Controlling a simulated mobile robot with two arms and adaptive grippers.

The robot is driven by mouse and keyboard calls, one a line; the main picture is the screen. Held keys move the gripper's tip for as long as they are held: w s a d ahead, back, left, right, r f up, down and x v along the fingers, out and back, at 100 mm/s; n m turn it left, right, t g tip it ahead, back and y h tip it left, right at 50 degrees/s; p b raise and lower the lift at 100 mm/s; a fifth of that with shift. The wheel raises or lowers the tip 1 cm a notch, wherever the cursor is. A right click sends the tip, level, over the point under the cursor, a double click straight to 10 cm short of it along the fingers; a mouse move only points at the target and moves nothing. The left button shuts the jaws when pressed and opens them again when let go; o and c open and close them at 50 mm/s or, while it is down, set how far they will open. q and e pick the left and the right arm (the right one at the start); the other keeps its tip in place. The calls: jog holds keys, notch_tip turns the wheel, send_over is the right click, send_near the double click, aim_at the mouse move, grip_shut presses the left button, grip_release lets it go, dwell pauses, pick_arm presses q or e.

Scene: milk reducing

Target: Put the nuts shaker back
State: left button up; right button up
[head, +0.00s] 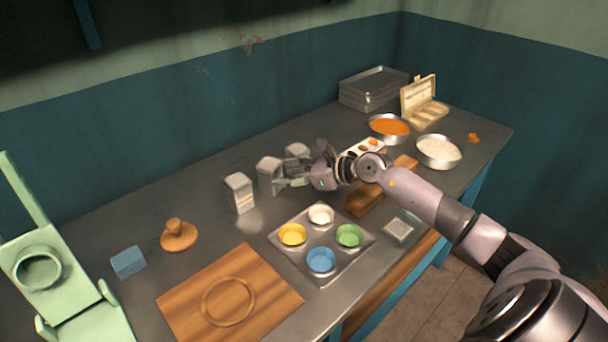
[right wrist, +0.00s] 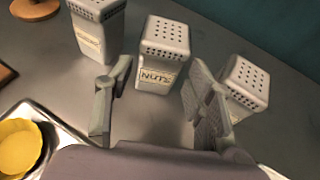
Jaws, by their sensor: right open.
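The nuts shaker (right wrist: 163,55) is a grey square shaker with a perforated top and a "NUTS" label. It stands upright in the right wrist view, between and slightly beyond my spread fingertips. In the head view it appears to be the middle shaker (head: 268,177) of a row of three on the table. My right gripper (head: 284,173) is open beside it, with a finger to each side in the wrist view (right wrist: 155,100). Nothing is held, and there is visible space between the fingers and the shaker. My left gripper is out of view.
Similar shakers stand close on both sides, one at left (head: 240,193) and one behind the gripper (head: 297,151). A metal tray of coloured cups (head: 334,272) lies in front. A wooden board (head: 190,306), blue block (head: 128,262) and steel bowls (head: 438,152) are farther off.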

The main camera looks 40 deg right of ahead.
jog(key=v, duration=0.4)
jog(key=shift+d+f, duration=0.1)
jog(key=shift+f, duration=0.05)
jog(key=shift+b+v, duration=0.35)
jog(key=shift+v, duration=0.4)
